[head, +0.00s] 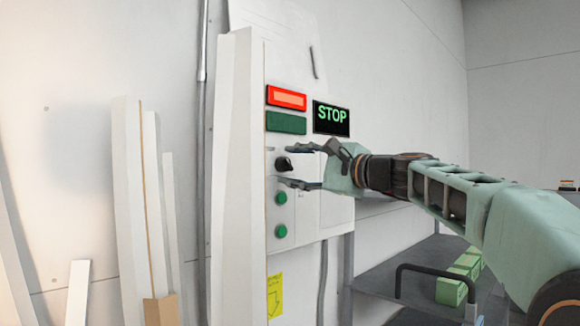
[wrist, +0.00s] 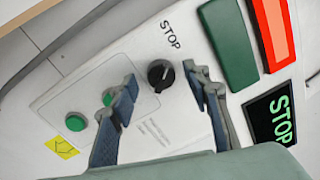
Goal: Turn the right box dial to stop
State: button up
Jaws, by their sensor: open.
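The black round dial (head: 283,164) is on the white control box (head: 337,210). It also shows in the wrist view (wrist: 160,75), with a pale mark on its face and a printed STOP label (wrist: 171,35) near it. My gripper (head: 274,166) is open, with one finger above and one below the dial in the head view. In the wrist view my gripper's fingertips (wrist: 159,73) lie on either side of the dial, with a gap to each. I cannot tell how deep the fingers reach. The display (head: 331,118) reads STOP in green.
A red lit panel (head: 286,97) and a dark green panel (head: 286,123) sit above the dial. Two green buttons (head: 281,198) are below it. White boards (head: 238,150) stand close to the box's left side. A cart (head: 385,272) with green boxes is at lower right.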

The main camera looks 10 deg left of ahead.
jog(key=v, duration=1.1)
